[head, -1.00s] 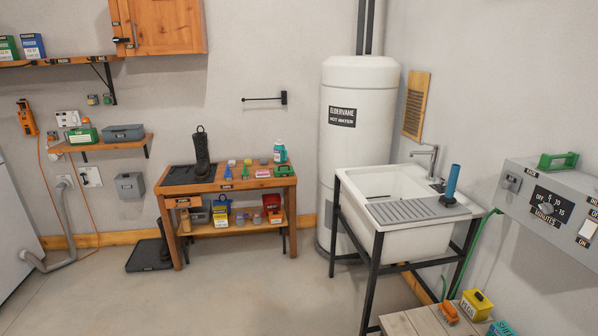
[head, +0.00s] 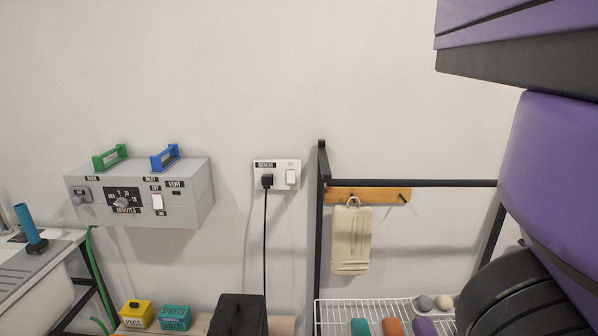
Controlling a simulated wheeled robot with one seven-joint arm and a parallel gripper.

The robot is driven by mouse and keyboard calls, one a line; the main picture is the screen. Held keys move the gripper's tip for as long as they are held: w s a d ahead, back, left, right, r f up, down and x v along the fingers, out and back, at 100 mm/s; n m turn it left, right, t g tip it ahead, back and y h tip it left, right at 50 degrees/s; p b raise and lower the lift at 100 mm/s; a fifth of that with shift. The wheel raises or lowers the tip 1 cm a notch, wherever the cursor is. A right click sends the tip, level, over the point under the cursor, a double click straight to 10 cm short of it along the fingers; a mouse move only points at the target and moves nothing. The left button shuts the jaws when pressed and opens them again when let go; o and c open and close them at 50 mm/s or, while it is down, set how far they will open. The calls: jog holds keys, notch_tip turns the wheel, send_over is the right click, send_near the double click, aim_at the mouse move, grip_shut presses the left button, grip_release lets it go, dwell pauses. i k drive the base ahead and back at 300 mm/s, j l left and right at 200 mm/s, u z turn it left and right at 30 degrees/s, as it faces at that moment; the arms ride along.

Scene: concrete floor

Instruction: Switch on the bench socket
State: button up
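The bench socket (head: 277,164) is a white plate on the grey wall, a little left of the middle of the head view. A black label on it reads BENCH. A black plug (head: 267,181) sits in its left part, with a black cable hanging straight down. A white rocker switch (head: 291,177) is on its right part, with small lettering above it that seems to read OFF. Purple and black links of my arm fill the right edge. My gripper is not in view.
A grey timer box (head: 185,205) with green and blue handles hangs to the left. Right of the socket stand a black rack frame (head: 320,235) and a wooden peg rail (head: 340,195) holding a beige bag (head: 351,240). A dark box (head: 238,316) is below.

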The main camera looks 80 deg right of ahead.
aim_at(290, 173)
jog(key=z, duration=1.5)
